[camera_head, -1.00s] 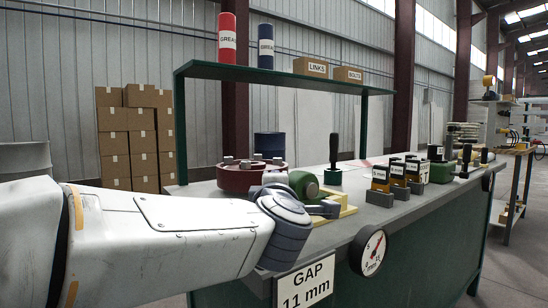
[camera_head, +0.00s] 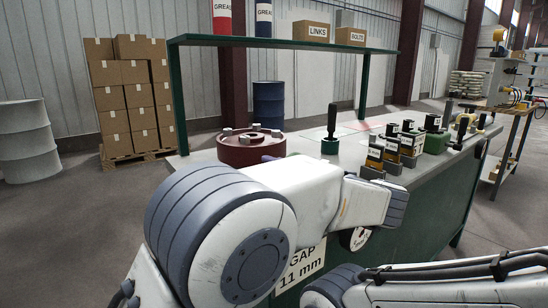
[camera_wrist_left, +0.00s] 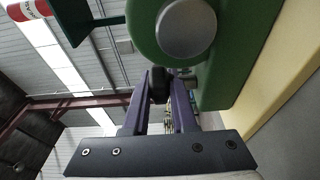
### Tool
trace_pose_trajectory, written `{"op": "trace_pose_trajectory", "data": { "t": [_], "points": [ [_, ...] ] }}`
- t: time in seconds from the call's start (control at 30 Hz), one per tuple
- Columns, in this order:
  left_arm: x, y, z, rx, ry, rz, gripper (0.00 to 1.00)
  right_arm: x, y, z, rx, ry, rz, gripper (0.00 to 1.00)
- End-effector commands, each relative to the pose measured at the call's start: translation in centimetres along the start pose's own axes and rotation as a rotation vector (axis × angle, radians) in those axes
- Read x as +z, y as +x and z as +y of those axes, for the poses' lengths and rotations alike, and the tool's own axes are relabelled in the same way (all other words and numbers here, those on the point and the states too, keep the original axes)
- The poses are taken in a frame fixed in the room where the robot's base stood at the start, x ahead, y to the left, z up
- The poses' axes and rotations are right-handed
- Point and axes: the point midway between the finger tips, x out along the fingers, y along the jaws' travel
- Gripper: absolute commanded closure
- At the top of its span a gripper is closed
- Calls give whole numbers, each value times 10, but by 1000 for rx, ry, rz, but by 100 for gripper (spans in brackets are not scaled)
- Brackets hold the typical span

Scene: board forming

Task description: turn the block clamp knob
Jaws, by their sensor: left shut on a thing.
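In the left wrist view, the green block clamp body (camera_wrist_left: 245,45) with a round grey end face (camera_wrist_left: 187,29) fills the upper right, beside a cream base (camera_wrist_left: 292,92). My left gripper (camera_wrist_left: 165,88) has its purple fingers close together at the clamp's side, shut on a small dark piece (camera_wrist_left: 158,86) that looks like the clamp knob; the fingers largely cover it. In the head view, my white left arm hides the clamp and nearly all of the left gripper. Part of my right arm shows at the lower right, but its gripper is out of frame.
A red round fixture (camera_head: 250,148) and a green-based black handle (camera_head: 332,130) stand on the bench behind my left arm. Several labelled blocks (camera_head: 392,150) stand farther right. The GAP 11 mm sign (camera_head: 302,266) and dial gauge (camera_head: 358,238) are partly covered. A shelf (camera_head: 290,41) spans above.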

Motion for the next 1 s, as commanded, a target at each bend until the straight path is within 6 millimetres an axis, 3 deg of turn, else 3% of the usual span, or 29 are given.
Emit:
{"op": "trace_pose_trajectory", "data": {
  "t": [0.27, 0.83, 0.87, 0.9, 1.0],
  "points": [
    [-1, 3, 2, 2, -1, 113, 100, -1, -14, -1, 0, 0, 0, 50],
    [-2, 4, 0, 1, 0, 143, 100, -1, -16, -1, 0, 0, 0, 50],
    [-2, 4, 0, 1, 0, 143, 64, -1, -16, -1, 0, 0, 0, 50],
    [-2, 4, 0, 1, 0, 142, 48, -1, -16, -1, 0, 0, 0, 50],
    [-2, 3, 0, 1, 0, 140, 45, -1, -16, -1, 0, 0, 0, 50]
  ]
}}
